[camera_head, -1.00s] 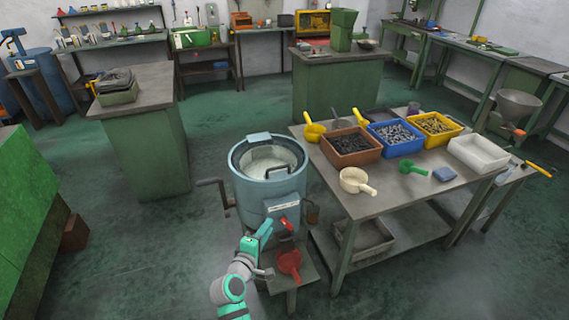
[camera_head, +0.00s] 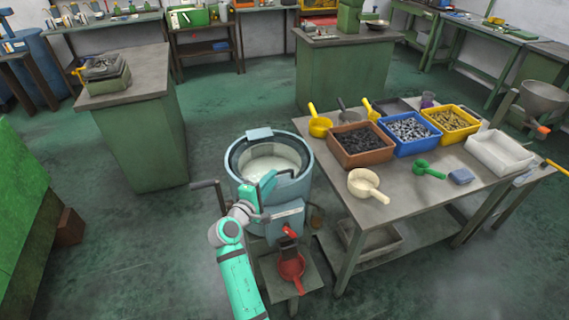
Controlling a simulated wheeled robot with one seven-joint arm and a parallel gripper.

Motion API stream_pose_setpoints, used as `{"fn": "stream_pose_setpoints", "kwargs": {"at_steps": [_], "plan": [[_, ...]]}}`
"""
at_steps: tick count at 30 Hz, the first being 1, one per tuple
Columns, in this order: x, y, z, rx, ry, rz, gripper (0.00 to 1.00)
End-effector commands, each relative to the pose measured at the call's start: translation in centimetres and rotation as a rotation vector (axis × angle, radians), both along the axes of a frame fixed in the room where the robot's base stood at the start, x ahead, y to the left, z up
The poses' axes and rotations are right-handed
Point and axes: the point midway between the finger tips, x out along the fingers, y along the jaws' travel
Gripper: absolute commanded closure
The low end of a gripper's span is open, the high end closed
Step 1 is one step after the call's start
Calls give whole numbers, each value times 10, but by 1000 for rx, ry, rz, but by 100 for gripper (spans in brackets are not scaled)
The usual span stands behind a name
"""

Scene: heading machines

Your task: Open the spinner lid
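The spinner (camera_head: 292,190) is a blue-grey upright drum at the middle of the head view. Its top shows a dark inner ring around a pale, whitish middle. A flat blue-grey block (camera_head: 259,134) sits at the far rim. I cannot tell a separate lid from the top opening. My gripper (camera_head: 266,200), teal and grey, is at the front left of the drum and overlaps its front rim in the picture. I cannot tell whether it touches the drum, or whether its fingers are open. It hides part of the drum's front.
A crank handle (camera_head: 205,186) sticks out left of the drum. A red scoop (camera_head: 291,268) lies on a low stand in front. A table (camera_head: 318,158) with bins, scoops and a white tray (camera_head: 498,150) stands close on the right.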

Motion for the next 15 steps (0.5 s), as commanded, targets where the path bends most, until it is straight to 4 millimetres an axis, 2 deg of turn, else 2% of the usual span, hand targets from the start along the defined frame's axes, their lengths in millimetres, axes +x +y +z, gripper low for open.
{"fn": "stream_pose_setpoints", "kwargs": {"at_steps": [7, 15], "plan": [[39, -33, -5, 0, 1, -15, 82], [72, -42, -10, 0, 1, -7, 82]]}}
